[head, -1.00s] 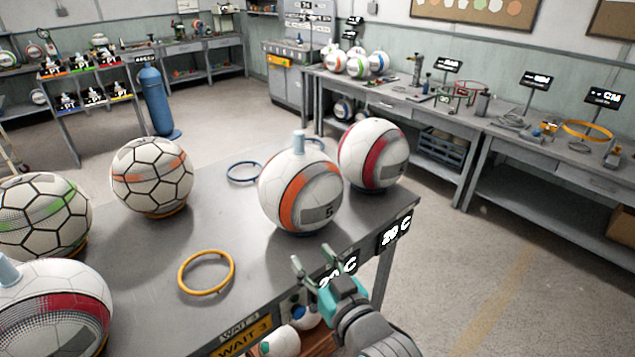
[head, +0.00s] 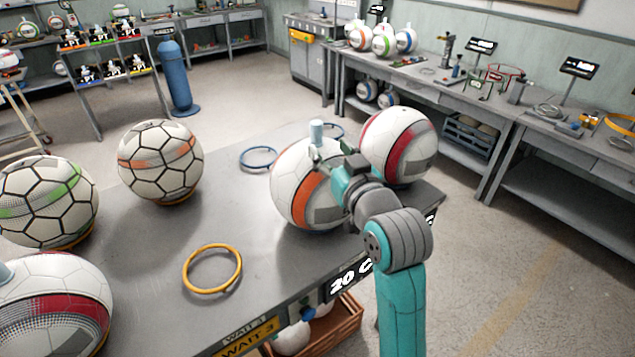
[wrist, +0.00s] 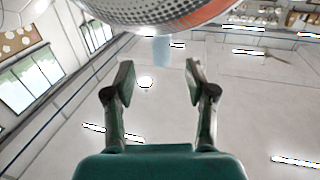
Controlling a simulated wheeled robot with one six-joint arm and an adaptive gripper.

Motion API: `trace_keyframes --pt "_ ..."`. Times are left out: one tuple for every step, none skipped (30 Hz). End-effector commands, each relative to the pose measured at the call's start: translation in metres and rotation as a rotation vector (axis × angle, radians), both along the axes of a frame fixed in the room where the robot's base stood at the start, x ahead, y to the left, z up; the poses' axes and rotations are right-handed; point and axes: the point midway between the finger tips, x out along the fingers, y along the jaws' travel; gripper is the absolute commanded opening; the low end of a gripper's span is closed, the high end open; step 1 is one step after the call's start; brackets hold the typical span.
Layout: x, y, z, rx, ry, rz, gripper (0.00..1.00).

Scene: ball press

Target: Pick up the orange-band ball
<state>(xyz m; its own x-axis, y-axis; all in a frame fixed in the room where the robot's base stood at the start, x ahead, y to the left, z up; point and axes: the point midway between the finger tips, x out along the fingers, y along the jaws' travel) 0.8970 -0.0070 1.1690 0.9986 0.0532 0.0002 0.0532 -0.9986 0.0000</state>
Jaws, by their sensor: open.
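A white ball with an orange band (head: 290,185) sits on the grey table, with a pale blue peg (head: 317,131) standing up from its top. My gripper (head: 325,153) is at the ball's upper right side, close to the peg, and my arm hides part of the ball. In the wrist view the ball (wrist: 165,14) fills the top edge, and the peg (wrist: 161,50) shows just beyond the two spread fingertips (wrist: 159,82). The fingers are open with nothing between them. Whether they touch the ball is unclear. A hexagon-patterned ball with an orange band (head: 160,160) stands further left.
A red-band ball (head: 398,145) stands close behind my gripper. A green-band ball (head: 45,203) and a red-banded ball (head: 50,300) are at the left. A yellow ring (head: 212,269) and a blue ring (head: 258,158) lie on the table. A wooden crate (head: 335,330) sits below.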

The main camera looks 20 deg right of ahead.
Motion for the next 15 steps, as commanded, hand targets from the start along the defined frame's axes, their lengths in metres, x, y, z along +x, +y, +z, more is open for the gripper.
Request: trace_keyframes --pt "0.003 0.0 0.0 0.0 0.001 0.0 0.55" --pt "0.004 0.0 0.0 0.0 0.001 0.0 0.55" --pt "0.006 0.001 0.0 0.0 0.001 0.0 0.55" --pt "0.008 0.001 0.0 0.0 0.001 0.0 0.55" --pt "0.01 0.001 0.0 0.0 0.001 0.0 0.55" --pt "0.015 0.001 0.001 0.0 0.001 0.0 0.55" --pt "0.019 0.002 0.001 0.0 0.0 0.0 0.55" --pt "0.024 0.002 0.002 0.0 0.0 0.0 0.55" --pt "0.03 0.003 0.002 0.0 0.0 0.0 0.55" --pt "0.034 0.003 0.003 0.0 -0.001 0.0 0.55" --pt "0.038 0.003 0.002 0.0 0.0 0.0 0.55" --pt "0.043 0.003 0.002 0.0 0.001 0.0 0.55" --pt "0.047 0.003 0.002 0.0 0.001 -0.001 0.55" --pt "0.05 0.004 0.002 0.0 0.001 -0.001 0.55" --pt "0.052 0.004 0.002 0.0 0.0 -0.001 0.55"
